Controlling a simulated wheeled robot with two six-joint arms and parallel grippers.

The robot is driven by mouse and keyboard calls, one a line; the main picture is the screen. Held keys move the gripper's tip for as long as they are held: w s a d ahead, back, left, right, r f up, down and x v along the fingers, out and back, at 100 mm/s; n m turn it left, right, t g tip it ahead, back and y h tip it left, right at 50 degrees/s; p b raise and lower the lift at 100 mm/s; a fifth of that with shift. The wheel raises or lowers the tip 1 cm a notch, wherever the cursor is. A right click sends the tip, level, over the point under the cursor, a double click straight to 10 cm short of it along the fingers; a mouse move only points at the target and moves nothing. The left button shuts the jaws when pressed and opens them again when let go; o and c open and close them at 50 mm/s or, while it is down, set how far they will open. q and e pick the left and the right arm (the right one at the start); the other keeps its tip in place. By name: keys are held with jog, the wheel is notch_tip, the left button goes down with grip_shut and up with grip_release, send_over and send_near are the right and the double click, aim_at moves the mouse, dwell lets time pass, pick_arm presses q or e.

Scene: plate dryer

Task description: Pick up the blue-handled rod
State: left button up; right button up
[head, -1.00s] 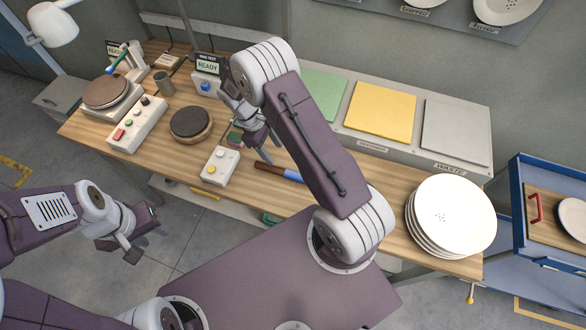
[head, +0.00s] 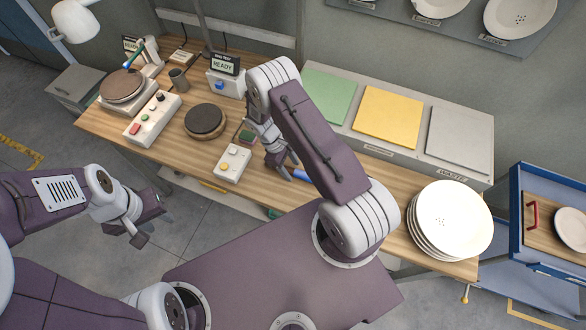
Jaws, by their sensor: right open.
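The blue-handled rod (head: 301,175) lies on the wooden bench near its front edge. Only part of its blue handle shows; my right gripper and forearm hide the rest. My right gripper (head: 282,167) is open, pointing down at the rod just left of the visible blue part. I cannot tell whether the fingers touch the rod or straddle it. My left gripper (head: 154,222) is open and empty, in front of the bench over the floor at the left.
A white box with buttons (head: 233,164) and a dark round pad (head: 206,121) are left of my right gripper. A stack of white plates (head: 450,218) stands at the bench's right end. Green, yellow (head: 387,117) and grey panels line the back.

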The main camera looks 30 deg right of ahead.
aim_at(296, 174)
jog(key=shift+s+d+f, duration=0.2)
jog(key=shift+d+f, duration=0.1)
jog(key=shift+f, duration=0.2)
jog(key=shift+a, duration=0.15)
grip_shut()
jog(key=shift+r, duration=0.15)
jog(key=shift+r, duration=0.3)
jog(key=r, duration=0.1)
jog(key=r+b, duration=0.1)
jog(key=a+r+b, duration=0.1)
jog(key=shift+s+r, duration=0.3)
jog(key=shift+r, duration=0.05)
jog(key=s+a+r+b, duration=0.2)
jog(key=s+a+r, duration=0.4)
jog(key=a, duration=0.2)
jog(key=shift+s+r, duration=0.25)
jog(key=shift+s, duration=0.15)
